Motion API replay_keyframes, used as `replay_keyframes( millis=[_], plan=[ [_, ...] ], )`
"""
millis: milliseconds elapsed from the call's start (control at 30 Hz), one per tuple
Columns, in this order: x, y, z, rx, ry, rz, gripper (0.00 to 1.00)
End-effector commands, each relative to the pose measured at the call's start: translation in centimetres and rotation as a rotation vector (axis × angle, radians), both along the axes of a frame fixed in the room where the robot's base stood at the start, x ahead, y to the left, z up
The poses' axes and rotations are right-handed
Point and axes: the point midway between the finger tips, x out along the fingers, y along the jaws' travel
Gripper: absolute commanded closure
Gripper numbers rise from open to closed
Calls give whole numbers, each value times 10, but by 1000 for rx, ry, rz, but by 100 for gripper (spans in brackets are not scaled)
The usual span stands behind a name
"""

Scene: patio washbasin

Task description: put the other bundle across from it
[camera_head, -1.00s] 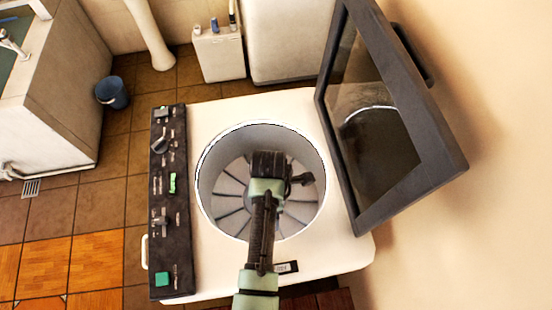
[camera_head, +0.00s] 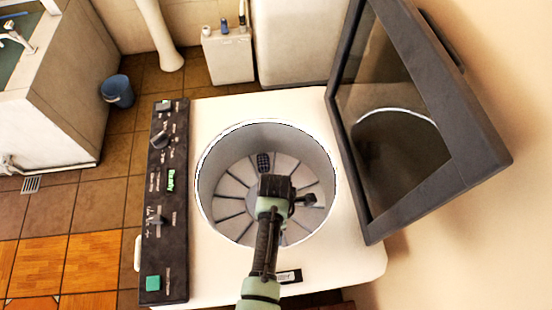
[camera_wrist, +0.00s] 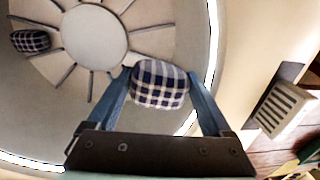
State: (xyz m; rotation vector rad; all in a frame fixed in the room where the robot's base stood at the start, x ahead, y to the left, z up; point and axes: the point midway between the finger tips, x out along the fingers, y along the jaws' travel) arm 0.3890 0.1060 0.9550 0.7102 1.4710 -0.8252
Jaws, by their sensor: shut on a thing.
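A dark blue and white checked bundle (camera_wrist: 160,84) is between the two fingers of my gripper (camera_wrist: 160,90), which is shut on it. The other checked bundle (camera_wrist: 30,40) lies on the drum floor at the left of the wrist view. In the head view that bundle (camera_head: 264,162) lies at the far side inside the drum (camera_head: 206,190) of the top-loading washer. My gripper (camera_head: 275,188) reaches down into the drum on its near side; the held bundle is hidden there. I cannot tell whether the held bundle touches the drum floor.
The washer's dark-framed lid (camera_head: 420,120) stands open at the right. A control panel (camera_head: 165,200) with knobs and a green button runs along the left. The drum's rim surrounds my arm. A blue bucket (camera_head: 117,91) stands on the tiles, apart from the washer.

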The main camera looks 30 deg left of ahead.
Motion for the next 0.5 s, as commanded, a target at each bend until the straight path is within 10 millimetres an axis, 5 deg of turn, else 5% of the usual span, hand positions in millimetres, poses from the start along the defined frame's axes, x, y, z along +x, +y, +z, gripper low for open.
replay_keyframes(
  millis=[500],
  plan=[
    [0, 0, -69, 1, -1, 0, 87]
  ],
)
